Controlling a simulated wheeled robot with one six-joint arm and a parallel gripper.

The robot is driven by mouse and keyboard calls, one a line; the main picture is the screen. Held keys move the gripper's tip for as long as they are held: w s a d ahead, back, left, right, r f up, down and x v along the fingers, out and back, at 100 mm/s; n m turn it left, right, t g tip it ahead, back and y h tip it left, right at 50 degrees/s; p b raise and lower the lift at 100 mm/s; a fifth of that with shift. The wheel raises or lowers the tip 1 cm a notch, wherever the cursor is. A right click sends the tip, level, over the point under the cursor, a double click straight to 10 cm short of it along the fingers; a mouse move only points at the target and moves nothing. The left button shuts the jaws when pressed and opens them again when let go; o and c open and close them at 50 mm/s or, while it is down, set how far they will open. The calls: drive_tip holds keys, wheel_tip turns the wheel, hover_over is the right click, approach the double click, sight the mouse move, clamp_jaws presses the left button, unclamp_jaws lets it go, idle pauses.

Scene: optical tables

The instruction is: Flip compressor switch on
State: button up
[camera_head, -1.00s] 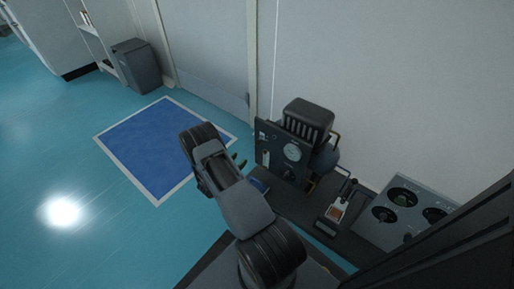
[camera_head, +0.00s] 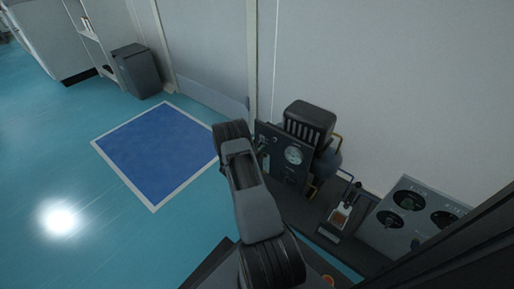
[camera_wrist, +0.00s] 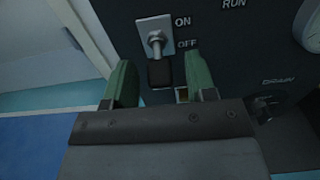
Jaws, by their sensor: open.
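The compressor (camera_head: 308,120) stands against the wall, with a dark front panel (camera_head: 273,148) and a round gauge (camera_head: 293,155). In the wrist view, the metal toggle switch (camera_wrist: 156,42) sits on a pale plate marked ON above and OFF below. Its lever appears to point down toward OFF, with a black block, perhaps its tip, below the plate. My gripper (camera_wrist: 160,75) is open, its two green fingers on either side of the black block, with a gap on each side. In the head view, my arm mostly hides the gripper near the panel's left side.
A knob marked DRAIN (camera_wrist: 263,107) is on the panel right of my fingers. A small device (camera_head: 340,215) and a grey box with dark dials (camera_head: 405,220) stand right of the compressor. A blue floor mat (camera_head: 155,152) lies left, with open floor around it.

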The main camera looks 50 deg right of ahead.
sight(258, 143)
drive_tip(key=shift+d, duration=0.15)
drive_tip(key=c, duration=0.9)
drive_tip(key=shift+r, duration=0.1)
drive_tip(key=y+p, duration=0.1)
drive_tip(key=p, duration=0.1)
drive_tip(key=r+y+p, duration=0.1)
drive_tip(key=shift+a+r+y+p, duration=0.15)
drive_tip(key=shift+a+y+p, duration=0.05)
drive_tip(key=shift+y+p, duration=0.15)
drive_tip(key=y+p, duration=0.1)
drive_tip(key=p, duration=0.1)
drive_tip(key=r+y+p, duration=0.1)
drive_tip(key=y+p, duration=0.3)
drive_tip(key=shift+r+g, duration=0.35)
drive_tip(key=shift+g, duration=0.05)
drive_tip(key=y+p, duration=0.1)
drive_tip(key=p, duration=0.1)
drive_tip(key=y+p, duration=0.2)
drive_tip(key=p, duration=0.1)
drive_tip(key=shift+d+r+p, duration=0.1)
drive_tip(key=shift+r+p, duration=0.2)
drive_tip(key=shift+p, duration=0.05)
drive_tip(key=shift+w+y+p, duration=0.1)
drive_tip(key=shift+y+p, duration=0.35)
drive_tip(key=shift+p, duration=0.2)
drive_tip(key=shift+f+y+p, duration=0.15)
drive_tip(key=shift+y+p, duration=0.15)
drive_tip(key=shift+p, duration=0.15)
